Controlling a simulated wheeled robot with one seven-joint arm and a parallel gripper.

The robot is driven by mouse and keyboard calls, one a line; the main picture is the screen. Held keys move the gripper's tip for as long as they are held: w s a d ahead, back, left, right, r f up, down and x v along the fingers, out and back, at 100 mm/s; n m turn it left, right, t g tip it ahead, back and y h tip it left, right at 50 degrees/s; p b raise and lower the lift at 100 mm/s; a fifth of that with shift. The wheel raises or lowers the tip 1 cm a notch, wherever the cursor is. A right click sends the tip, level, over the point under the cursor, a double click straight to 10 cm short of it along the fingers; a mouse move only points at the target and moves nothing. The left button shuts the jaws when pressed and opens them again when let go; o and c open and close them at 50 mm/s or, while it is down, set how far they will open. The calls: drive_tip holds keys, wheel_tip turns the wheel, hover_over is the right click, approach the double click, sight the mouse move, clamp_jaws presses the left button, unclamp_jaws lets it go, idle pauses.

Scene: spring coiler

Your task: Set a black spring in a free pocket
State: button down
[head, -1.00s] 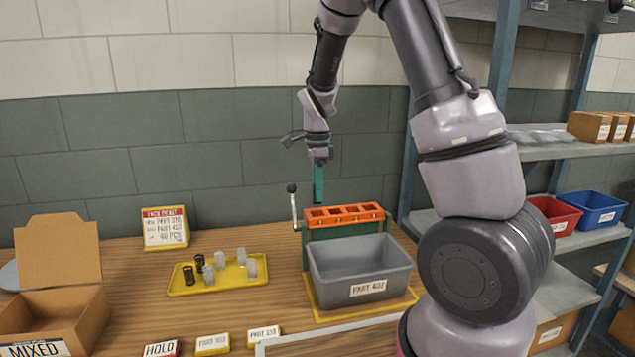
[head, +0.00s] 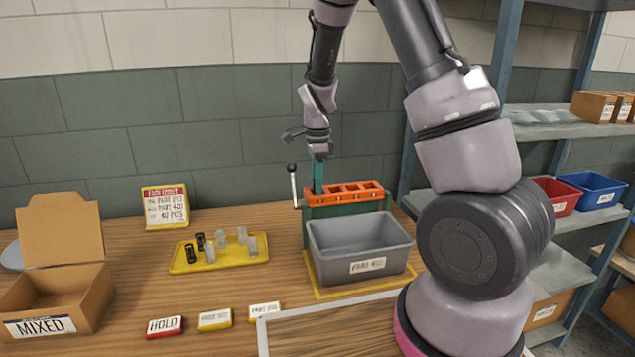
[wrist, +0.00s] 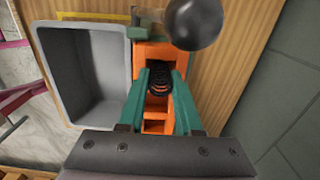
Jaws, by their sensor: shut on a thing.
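My gripper's teal fingers (wrist: 162,76) are shut on a black spring (wrist: 160,83) in the wrist view. The spring is over or partly in a pocket of the orange block (wrist: 154,127); how deep it sits I cannot tell. In the head view my gripper (head: 318,190) points straight down, with its fingertips at the left end of the orange block (head: 346,187). The other pockets in view look empty. Two black springs (head: 191,253) stand on the yellow tray (head: 222,266) with several grey ones (head: 221,238).
A crank lever with a dark knob (wrist: 193,22) rises close to my fingers. A grey bin (head: 352,258) stands in front of the block. A cardboard box (head: 58,295) is at the left. Labels, including HOLD (head: 164,327), lie in front of the tray.

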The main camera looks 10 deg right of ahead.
drive_tip(key=c, duration=0.5)
unclamp_jaws()
wheel_tip(320, 180, up, 16)
drive_tip(key=shift+f, duration=0.2)
drive_tip(key=shift+s, duration=0.1)
drive_tip(key=s, duration=1.5)
drive_tip(key=shift+s, duration=0.4)
